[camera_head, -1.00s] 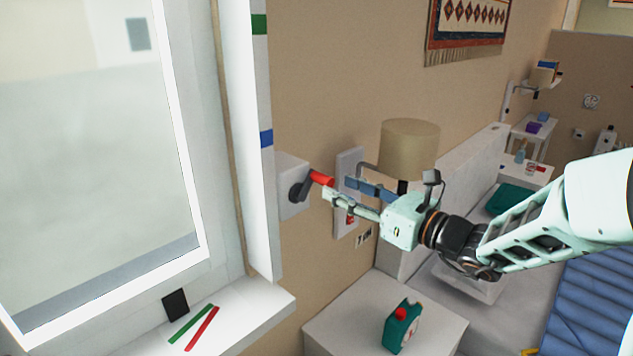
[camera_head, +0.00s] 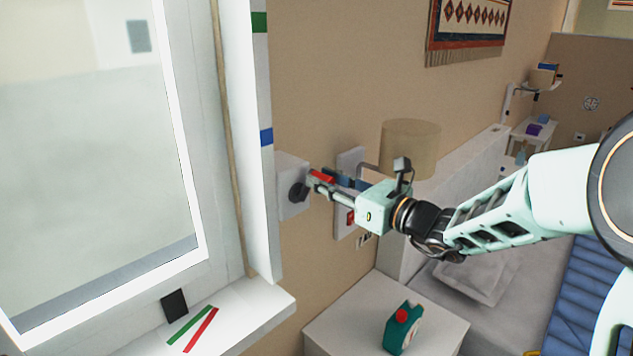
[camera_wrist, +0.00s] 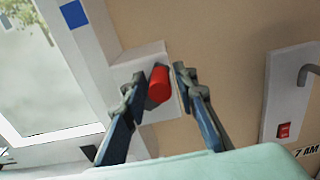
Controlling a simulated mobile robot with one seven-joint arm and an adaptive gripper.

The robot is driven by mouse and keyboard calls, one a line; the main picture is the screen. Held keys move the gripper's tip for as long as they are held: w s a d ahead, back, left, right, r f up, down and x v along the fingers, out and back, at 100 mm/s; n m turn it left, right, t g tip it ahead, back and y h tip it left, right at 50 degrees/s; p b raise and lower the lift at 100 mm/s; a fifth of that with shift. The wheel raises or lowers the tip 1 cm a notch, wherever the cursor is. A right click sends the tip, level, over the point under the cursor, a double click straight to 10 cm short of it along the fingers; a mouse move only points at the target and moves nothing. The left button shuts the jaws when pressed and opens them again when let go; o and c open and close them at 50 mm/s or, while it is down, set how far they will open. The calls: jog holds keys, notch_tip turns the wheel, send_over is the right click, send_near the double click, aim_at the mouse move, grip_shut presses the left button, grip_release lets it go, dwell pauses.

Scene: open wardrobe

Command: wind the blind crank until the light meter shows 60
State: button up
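The blind crank has a red handle (camera_head: 322,176) and a dark hub (camera_head: 298,193) on a white box (camera_head: 288,172) beside the window frame. My gripper (camera_head: 318,185) is at the handle. In the wrist view the red handle (camera_wrist: 159,86) lies between the two spread fingers of my gripper (camera_wrist: 158,76), with small gaps apparent on both sides. The fingers hide part of the crank in the head view. No light meter reading is legible; a small dark panel (camera_head: 175,304) on the window sill shows no readable number.
A white sill (camera_head: 250,310) holds a green strip (camera_head: 190,325) and a red strip (camera_head: 201,330). A wall plate with a red switch (camera_wrist: 284,130) is right of the crank. A lamp (camera_head: 411,150) stands behind my gripper. A teal object (camera_head: 403,329) sits on the white bedside table (camera_head: 340,325).

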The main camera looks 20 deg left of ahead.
jog(key=shift+c, duration=1.1)
jog(key=shift+f, duration=0.1)
jog(key=shift+w+d+f+b, duration=0.2)
jog(key=shift+w+f+b, duration=0.15)
jog(key=shift+f+b, duration=0.15)
jog(key=shift+w+f, duration=0.2)
jog(key=shift+w, duration=0.15)
jog(key=shift+f, duration=0.1)
jog(key=shift+w+d+f+b, duration=0.15)
jog(key=shift+w+f+b, duration=0.05)
jog(key=shift+f+b, duration=0.7)
